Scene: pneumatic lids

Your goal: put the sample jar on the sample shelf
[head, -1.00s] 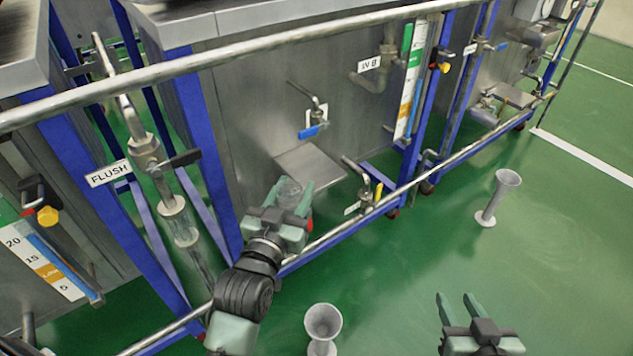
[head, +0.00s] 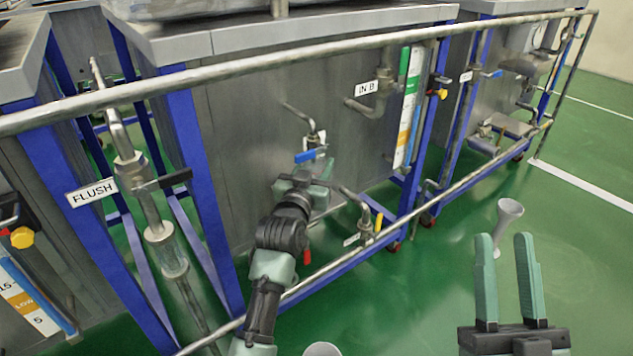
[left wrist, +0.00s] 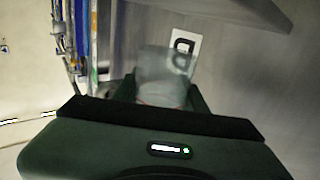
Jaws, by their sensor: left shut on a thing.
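The sample jar (left wrist: 163,75) is a clear, pale jar, held upright between dark fingers in the left wrist view. My left gripper (head: 316,174) is shut on it, in front of the tank below the blue-handled tap. In the head view the jar is hard to make out against the metal. My right gripper (head: 505,240) is open and empty over the floor at right.
A long pipe rail (head: 260,67) crosses above my left arm, and a lower rail (head: 400,222) runs beside it. The blue-handled tap (head: 310,155) is just above the gripper. A yellow-handled valve (head: 378,222) stands to its right. A grey funnel-shaped stand (head: 509,212) is on the green floor.

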